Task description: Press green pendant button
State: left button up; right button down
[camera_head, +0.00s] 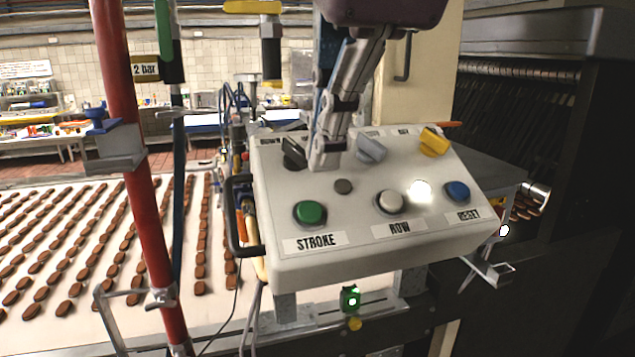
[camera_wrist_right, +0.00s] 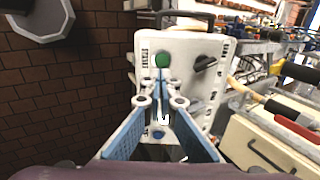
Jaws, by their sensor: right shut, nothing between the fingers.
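The pendant (camera_head: 350,240) is a pale box with a sloped top face. Its green button (camera_head: 309,213) sits at the front left corner, above the label STROKE. My right gripper (camera_head: 323,162) comes down from the top with its fingers together and empty. Its tips are over the panel, behind the green button in the head view, apart from it in the picture. In the right wrist view the closed fingertips (camera_wrist_right: 161,78) point at the green button (camera_wrist_right: 162,61), just below it in the picture. Height above the panel is hard to tell. My left gripper is not in view.
The panel also holds a white button (camera_head: 389,201), a glowing white button (camera_head: 419,191), a blue button (camera_head: 457,191), a black knob (camera_head: 293,152), a grey knob (camera_head: 371,147) and a yellow knob (camera_head: 434,141). A red pole (camera_head: 140,150) stands left, before a biscuit-covered conveyor (camera_head: 75,325).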

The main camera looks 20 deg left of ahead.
jog(key=v, duration=0.5)
jog(key=shift+r, duration=0.15)
jog(key=shift+w, duration=0.1)
dwell(6.4)
